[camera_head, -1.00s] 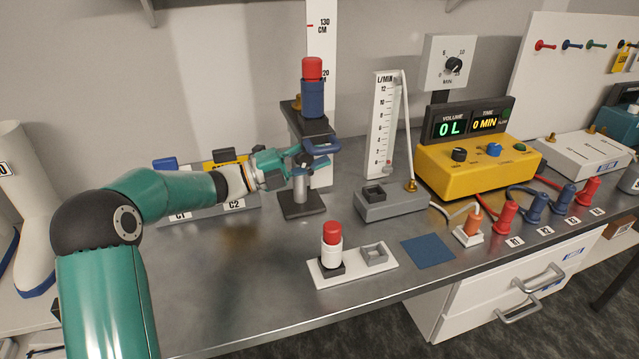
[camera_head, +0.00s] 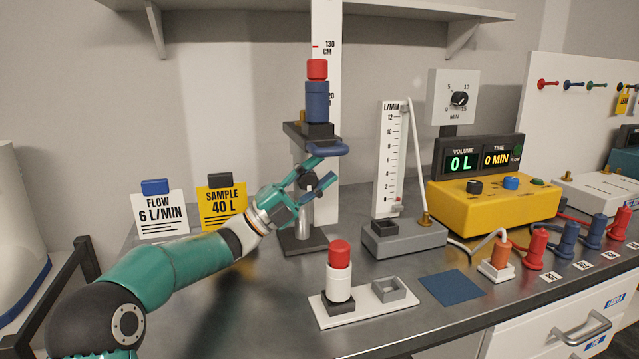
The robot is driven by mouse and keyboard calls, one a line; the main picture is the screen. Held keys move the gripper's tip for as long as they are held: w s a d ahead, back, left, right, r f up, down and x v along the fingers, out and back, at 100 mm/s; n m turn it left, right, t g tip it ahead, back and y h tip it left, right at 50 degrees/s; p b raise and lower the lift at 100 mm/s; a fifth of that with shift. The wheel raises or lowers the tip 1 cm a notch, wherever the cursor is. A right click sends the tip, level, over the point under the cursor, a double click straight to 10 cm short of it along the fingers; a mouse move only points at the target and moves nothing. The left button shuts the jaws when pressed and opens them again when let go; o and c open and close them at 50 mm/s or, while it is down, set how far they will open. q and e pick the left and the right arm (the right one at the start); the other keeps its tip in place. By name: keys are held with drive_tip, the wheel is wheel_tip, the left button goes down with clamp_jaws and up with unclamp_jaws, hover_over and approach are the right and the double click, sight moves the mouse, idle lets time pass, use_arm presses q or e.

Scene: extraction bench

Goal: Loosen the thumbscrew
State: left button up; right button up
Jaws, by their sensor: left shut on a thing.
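The stand (camera_head: 303,239) on the bench has a dark base, a post and a sliding carriage with a blue handle (camera_head: 327,148). A small dark round thumbscrew (camera_head: 308,181) sits on the front of the stand, below the handle. My left gripper (camera_head: 318,179) reaches in from the left with its teal fingers on either side of the thumbscrew and is shut on it. The fingers hide part of the knob and post. A blue cylinder with a red cap (camera_head: 317,102) stands on top of the carriage. My right gripper is not in view.
A white scale stands behind the post. Yellow (camera_head: 222,208) and white (camera_head: 161,214) signs stand behind my left arm. A white tray (camera_head: 352,313) with a red-capped cylinder (camera_head: 339,272) lies in front. A flow meter (camera_head: 391,165) and yellow pump (camera_head: 494,204) stand right.

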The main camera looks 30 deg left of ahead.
use_arm(q)
drive_tip(key=shift+w+f, duration=0.1)
drive_tip(key=shift+f, duration=0.35)
drive_tip(key=o, duration=0.9)
drive_tip(key=shift+r, duration=0.2)
drive_tip(key=shift+r, duration=0.15)
